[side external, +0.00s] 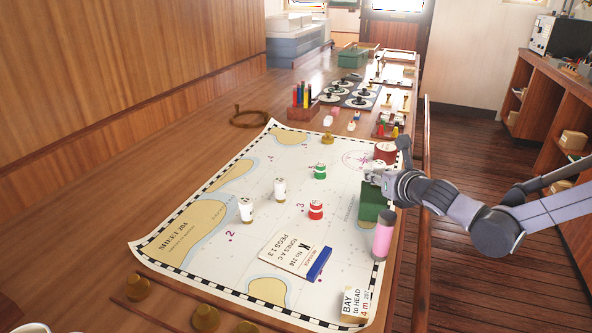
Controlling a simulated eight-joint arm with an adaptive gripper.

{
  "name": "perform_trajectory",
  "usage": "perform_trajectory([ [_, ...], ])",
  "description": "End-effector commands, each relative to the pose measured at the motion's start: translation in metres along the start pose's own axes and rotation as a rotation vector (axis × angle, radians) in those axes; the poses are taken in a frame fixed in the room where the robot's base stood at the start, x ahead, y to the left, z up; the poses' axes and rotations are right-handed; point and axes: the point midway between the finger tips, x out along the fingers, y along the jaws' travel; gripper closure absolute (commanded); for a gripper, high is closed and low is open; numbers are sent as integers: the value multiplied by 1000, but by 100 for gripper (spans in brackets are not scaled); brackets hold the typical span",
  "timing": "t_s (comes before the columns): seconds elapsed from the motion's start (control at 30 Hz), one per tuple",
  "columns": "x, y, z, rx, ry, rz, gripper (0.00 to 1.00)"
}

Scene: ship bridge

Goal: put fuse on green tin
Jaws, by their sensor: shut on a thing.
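The green tin (371,207) stands on the right side of the chart. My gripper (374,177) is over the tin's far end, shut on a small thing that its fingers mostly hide. I cannot tell from this view whether that thing is the fuse, or whether it touches the tin. Two white cylinders with brass-coloured ends, which look like fuses, stand upright left of centre on the chart: a nearer one (247,210) and a farther one (280,189).
A pink cylinder (382,236) stands just in front of the green tin, and a red tin (386,152) behind it. A red piece (316,210), a green piece (320,172) and a blue block (319,264) are on the chart (200,262). A rail runs along the right edge.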

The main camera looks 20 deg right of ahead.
Motion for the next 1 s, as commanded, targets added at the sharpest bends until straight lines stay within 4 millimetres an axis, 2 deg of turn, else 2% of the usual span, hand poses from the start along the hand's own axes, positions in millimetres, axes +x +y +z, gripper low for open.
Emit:
perform_trajectory([
  [0.03,0,0,-1,0,0,0,68],
  [0.1,0,0,0,0,0,0,49],
  [0.53,-3,0,3,0,0,1,49],
  [1.0,-63,0,2,-2,-1,2,49],
])
